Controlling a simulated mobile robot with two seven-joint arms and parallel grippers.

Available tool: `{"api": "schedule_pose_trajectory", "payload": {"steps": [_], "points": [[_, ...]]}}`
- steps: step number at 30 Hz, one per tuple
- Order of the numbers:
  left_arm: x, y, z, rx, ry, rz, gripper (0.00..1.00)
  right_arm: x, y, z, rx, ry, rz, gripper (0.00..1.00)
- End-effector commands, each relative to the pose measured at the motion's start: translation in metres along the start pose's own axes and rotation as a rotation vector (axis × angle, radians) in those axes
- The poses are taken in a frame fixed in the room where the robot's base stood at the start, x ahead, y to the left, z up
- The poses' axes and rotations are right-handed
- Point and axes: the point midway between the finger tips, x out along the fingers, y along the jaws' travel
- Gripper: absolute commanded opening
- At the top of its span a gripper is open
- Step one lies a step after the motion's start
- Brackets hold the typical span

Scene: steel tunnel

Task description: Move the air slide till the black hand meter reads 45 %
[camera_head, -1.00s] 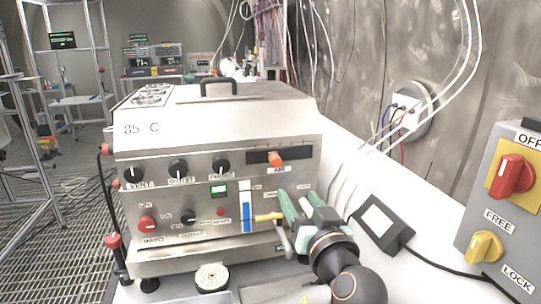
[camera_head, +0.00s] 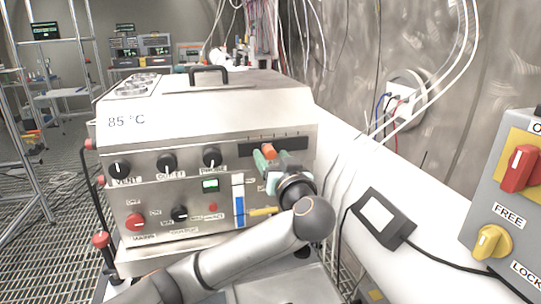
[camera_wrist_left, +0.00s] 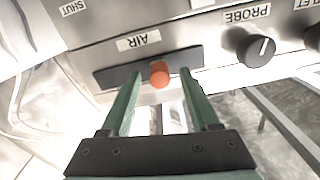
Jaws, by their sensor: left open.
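The air slide is an orange knob (camera_head: 268,151) in a dark horizontal slot on the steel machine's front, near the slot's middle. In the left wrist view the knob (camera_wrist_left: 159,74) sits between my fingers, below the AIR label in that upside-down picture. My left gripper (camera_head: 272,161) is open, its green fingers on either side of the knob; I cannot tell whether either touches it. The black hand meter (camera_head: 383,217) lies on the white ledge to the right; its screen looks blank white and no reading is legible. My right gripper is not in view.
The steel machine (camera_head: 200,115) carries black knobs, a small green display (camera_head: 210,185), a blue and white gauge (camera_head: 239,200) and a yellow lever (camera_head: 263,211) below the slide. A grey switch box (camera_head: 505,200) stands at the right. Cables hang along the wall.

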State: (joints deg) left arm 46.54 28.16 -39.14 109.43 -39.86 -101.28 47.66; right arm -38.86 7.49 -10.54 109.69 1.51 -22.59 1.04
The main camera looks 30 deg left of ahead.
Motion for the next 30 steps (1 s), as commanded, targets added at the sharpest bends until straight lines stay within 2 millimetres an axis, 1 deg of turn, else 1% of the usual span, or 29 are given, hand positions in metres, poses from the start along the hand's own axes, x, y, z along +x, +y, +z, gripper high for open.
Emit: {"api": "schedule_pose_trajectory", "payload": {"steps": [1, 3, 6, 14, 17, 30], "points": [[0.007, -0.001, -0.001, 0.002, 0.002, -0.004, 0.62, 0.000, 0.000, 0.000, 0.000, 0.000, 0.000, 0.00], [0.012, 0.000, -0.001, 0.001, 0.001, -0.001, 0.62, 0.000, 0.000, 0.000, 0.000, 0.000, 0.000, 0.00], [0.017, 0.000, -0.001, -0.001, 0.001, -0.001, 0.62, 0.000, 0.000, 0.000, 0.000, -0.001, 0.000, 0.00], [0.018, 0.000, 0.000, 0.000, 0.000, 0.000, 0.62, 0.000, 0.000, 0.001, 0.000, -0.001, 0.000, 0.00], [0.018, 0.000, 0.000, 0.000, 0.000, 0.000, 0.53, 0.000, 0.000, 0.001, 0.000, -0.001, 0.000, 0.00], [0.018, 0.000, 0.000, 0.000, 0.000, 0.001, 0.04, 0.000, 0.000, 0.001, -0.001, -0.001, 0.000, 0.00]]}}
